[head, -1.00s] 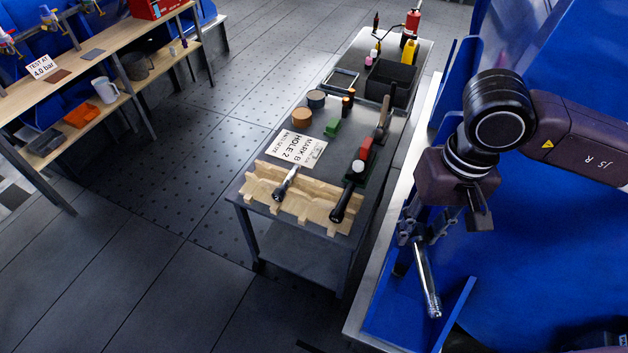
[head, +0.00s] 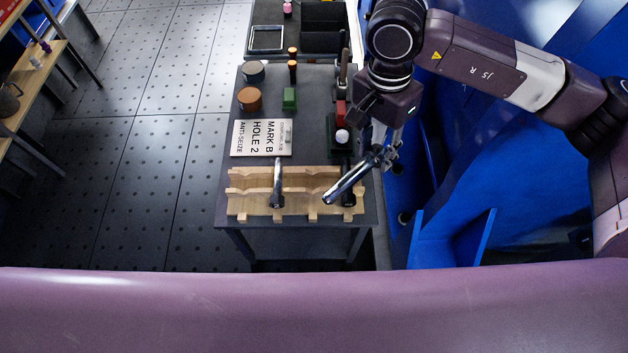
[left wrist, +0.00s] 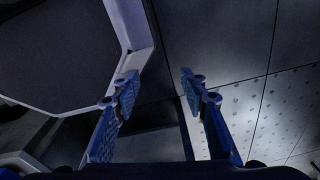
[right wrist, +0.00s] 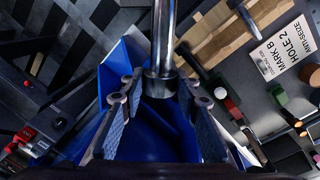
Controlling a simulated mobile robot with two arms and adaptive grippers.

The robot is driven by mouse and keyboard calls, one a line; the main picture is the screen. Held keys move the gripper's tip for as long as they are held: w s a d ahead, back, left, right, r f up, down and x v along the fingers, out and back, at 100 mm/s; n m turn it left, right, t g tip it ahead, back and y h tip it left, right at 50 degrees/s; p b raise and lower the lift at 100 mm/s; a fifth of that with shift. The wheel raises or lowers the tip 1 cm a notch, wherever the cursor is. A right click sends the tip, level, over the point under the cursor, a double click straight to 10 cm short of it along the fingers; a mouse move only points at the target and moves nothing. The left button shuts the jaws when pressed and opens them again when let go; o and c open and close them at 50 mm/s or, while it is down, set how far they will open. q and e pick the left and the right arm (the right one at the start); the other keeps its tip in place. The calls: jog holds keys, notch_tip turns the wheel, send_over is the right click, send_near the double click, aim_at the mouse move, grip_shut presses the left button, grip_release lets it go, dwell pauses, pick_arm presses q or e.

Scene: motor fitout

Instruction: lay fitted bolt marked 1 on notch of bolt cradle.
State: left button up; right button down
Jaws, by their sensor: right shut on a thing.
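My right gripper (head: 388,157) is shut on a long shiny metal bolt (head: 345,186). The bolt slants down to the left, in front of the right part of the wooden bolt cradle (head: 238,204). In the right wrist view the bolt (right wrist: 163,35) runs up from between the fingers (right wrist: 160,92), and the cradle (right wrist: 208,38) is behind it. I cannot read a mark on it, nor tell whether it touches the cradle. Another bolt (head: 277,180) lies across the cradle's middle. My left gripper (left wrist: 160,90) is open and empty, outside the head view.
A sign (head: 262,138) lies behind the cradle on the dark bench (head: 225,185). A dark-handled tool (head: 348,198) lies at the cradle's right end, partly hidden by the held bolt. Tins (head: 249,99), a green block (head: 289,99) and a black bin (head: 325,18) stand farther back. Blue panels (head: 470,235) are at right.

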pick_arm(q)
jog(key=shift+s+d+r+p, duration=0.25)
jog(key=shift+d+r+p, duration=0.15)
jog(key=shift+d, duration=0.2)
pick_arm(e)
jog(key=w+a+f+m+y, duration=0.1)
jog(key=a+f+m+y, duration=0.1)
jog(key=f+m, duration=0.5)
jog(key=w+a+f+m+y, duration=0.1)
jog(key=a+f+m, duration=0.4)
jog(key=m, duration=0.5)
jog(key=w+a+f+m+t+y, duration=0.1)
jog(key=w+a+f+m+y, duration=0.1)
jog(key=f+m, duration=0.7)
jog(key=shift+a+m+y, duration=0.3)
jog(key=shift+a+y, duration=0.6)
jog(key=shift+a, duration=0.35)
pick_arm(q)
jog(key=shift+d+r, duration=0.1)
jog(key=shift+d, duration=0.2)
jog(key=shift+s+a+f+b, duration=0.1)
jog(key=shift+a+f+b, duration=0.05)
jog(key=shift+f+b, duration=2.45)
pick_arm(e)
jog(key=shift+f, duration=3.45)
